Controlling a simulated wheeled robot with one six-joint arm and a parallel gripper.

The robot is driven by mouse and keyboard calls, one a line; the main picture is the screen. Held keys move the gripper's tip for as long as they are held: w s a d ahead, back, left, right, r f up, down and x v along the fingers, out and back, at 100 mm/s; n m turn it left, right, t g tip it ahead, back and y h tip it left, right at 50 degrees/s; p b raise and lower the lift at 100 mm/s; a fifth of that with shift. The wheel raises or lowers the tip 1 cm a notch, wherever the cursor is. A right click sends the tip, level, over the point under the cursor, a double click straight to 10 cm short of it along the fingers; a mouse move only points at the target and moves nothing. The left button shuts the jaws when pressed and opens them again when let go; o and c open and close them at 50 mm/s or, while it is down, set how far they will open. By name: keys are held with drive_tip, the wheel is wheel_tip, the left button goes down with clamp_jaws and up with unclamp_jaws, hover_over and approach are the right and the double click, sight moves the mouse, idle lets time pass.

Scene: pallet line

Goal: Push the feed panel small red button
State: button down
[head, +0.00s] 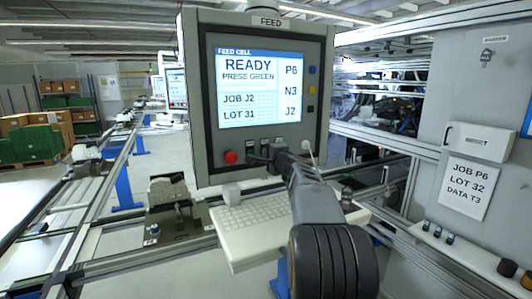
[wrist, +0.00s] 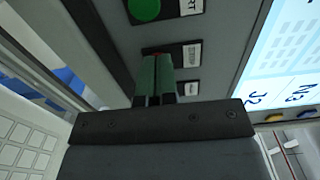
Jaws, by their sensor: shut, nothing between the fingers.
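The feed panel (head: 200,110) stands upright in the middle of the head view; its lit screen (head: 260,88) reads "READY PRESS GREEN", "JOB J2", "LOT 31". A big red button (head: 231,157) sits at its lower left. In the wrist view a green button (wrist: 145,9) shows at the top. Below it, a sliver of a small red button (wrist: 152,51) shows beside a label, mostly hidden behind my fingertips. My gripper (wrist: 157,62) is shut and empty, its green-padded fingers pointing at this button. I cannot tell whether they touch it. In the head view my arm hides this part of the panel.
A white keyboard shelf (head: 245,245) juts out below the panel, close to my arm. Small coloured buttons (head: 312,70) line the screen's right side. A grey cabinet with a paper sign (head: 466,188) stands at right. Conveyor rails (head: 100,200) run at left.

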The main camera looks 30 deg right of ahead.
drive_tip(key=shift+s+a+b, duration=0.2)
drive_tip(key=shift+s+b, duration=0.5)
drive_tip(key=shift+s, duration=0.5)
drive_tip(key=shift+s+a+b, duration=0.15)
drive_tip(key=shift+s+b, duration=0.5)
drive_tip(key=shift+s, duration=0.55)
drive_tip(key=shift+a, duration=0.1)
